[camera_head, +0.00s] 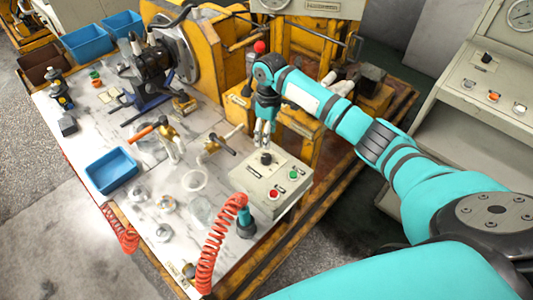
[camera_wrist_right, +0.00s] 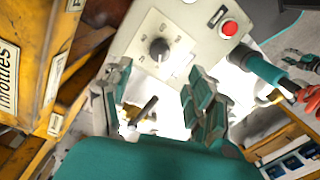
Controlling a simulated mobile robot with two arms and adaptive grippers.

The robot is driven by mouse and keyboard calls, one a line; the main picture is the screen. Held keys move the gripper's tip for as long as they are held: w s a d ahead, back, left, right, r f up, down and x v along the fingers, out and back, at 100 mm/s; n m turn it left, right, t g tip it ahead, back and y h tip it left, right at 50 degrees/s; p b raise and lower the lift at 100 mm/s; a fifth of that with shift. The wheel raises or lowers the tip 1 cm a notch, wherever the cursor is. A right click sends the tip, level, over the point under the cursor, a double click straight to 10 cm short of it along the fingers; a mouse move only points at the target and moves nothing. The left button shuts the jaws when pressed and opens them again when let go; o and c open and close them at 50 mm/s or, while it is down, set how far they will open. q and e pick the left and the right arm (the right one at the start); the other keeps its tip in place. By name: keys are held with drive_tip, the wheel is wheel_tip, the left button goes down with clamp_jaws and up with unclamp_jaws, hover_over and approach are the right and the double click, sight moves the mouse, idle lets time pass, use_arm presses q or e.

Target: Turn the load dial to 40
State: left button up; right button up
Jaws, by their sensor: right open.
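The dial is a black knob (camera_head: 266,158) on a pale grey control box (camera_head: 243,180) at the front right of the workbench. In the right wrist view, the knob (camera_wrist_right: 159,48) sits on a light square plate with marks around it, too small to read. My right gripper (camera_head: 264,136) points down just above the knob. In its wrist view my right gripper (camera_wrist_right: 158,80) has its fingers apart, and the knob appears beyond the fingertips. It looks clear of the knob. My left gripper is not recognizable in either view.
The box also carries a red button (camera_head: 273,193) and a green button (camera_head: 293,174). A red coiled hose (camera_head: 212,250) and a teal tool (camera_head: 245,222) stand beside it. Valve handles (camera_head: 222,144) are to the left. A yellow frame (camera_head: 305,140) stands behind.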

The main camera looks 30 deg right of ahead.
sight(267, 156)
drive_tip(key=f, duration=0.9)
drive_tip(key=shift+s+a+f, duration=0.1)
drive_tip(key=shift+a, duration=0.1)
drive_tip(key=shift+f, duration=0.35)
use_arm(q)
drive_tip(key=shift+w+r+p, duration=0.3)
drive_tip(key=shift+w+r, duration=0.15)
drive_tip(key=shift+w, duration=0.4)
use_arm(e)
drive_tip(key=c, duration=1.1)
